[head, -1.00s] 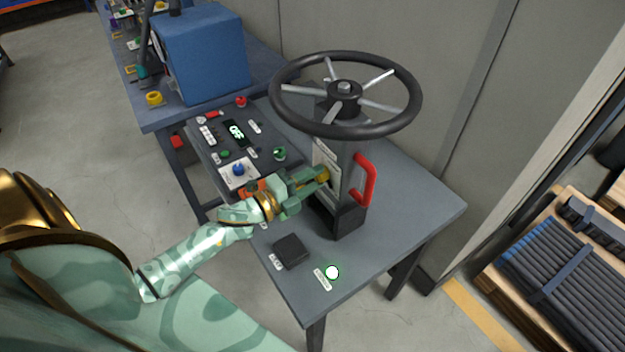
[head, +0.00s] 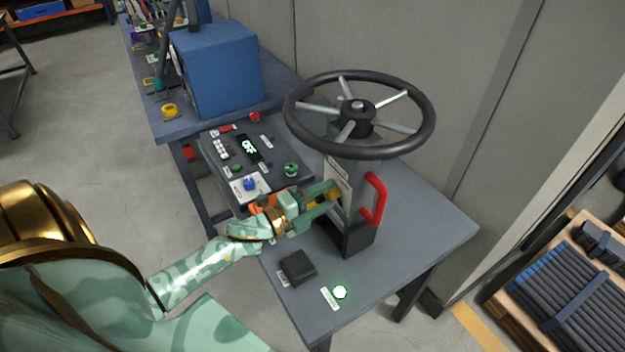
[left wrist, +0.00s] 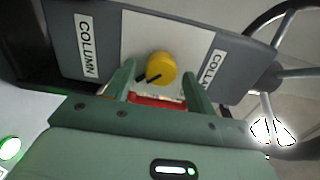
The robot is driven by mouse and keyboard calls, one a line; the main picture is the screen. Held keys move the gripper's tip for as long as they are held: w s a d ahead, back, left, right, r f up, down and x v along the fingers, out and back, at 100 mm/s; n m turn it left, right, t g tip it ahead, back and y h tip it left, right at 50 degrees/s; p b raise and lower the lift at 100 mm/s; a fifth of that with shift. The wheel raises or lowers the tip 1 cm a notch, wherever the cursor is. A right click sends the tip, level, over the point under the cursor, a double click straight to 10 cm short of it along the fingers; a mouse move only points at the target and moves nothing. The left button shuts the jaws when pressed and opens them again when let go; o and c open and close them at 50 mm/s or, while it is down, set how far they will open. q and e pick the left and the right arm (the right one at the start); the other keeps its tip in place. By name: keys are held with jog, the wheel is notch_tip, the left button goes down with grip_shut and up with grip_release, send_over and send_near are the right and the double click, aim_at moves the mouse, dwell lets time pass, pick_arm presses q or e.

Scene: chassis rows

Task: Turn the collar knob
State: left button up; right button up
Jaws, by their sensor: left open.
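The yellow collar knob (left wrist: 161,67), with a dark pointer mark, sits on a pale plate on the column. A label at its right reads "COLLA", cut off; one at its left reads "COLUMN". In the left wrist view my left gripper (left wrist: 158,84) is open, with a green finger on either side of the knob's near edge. I cannot tell whether either finger touches it. In the head view the left gripper (head: 327,195) reaches the column's (head: 361,190) left face and partly hides the knob. My right gripper is not in view.
A black handwheel (head: 357,117) tops the column, with a red handle (head: 376,200) on its right side. A control panel (head: 222,174) with buttons and a blue knob (head: 249,184) lies behind my forearm. A black block (head: 298,267) and a lit white button (head: 341,292) are on the near bench.

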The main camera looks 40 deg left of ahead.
pick_arm(q)
jog(key=v, duration=1.6)
jog(key=shift+s+b, duration=0.2)
jog(key=shift+b, duration=0.2)
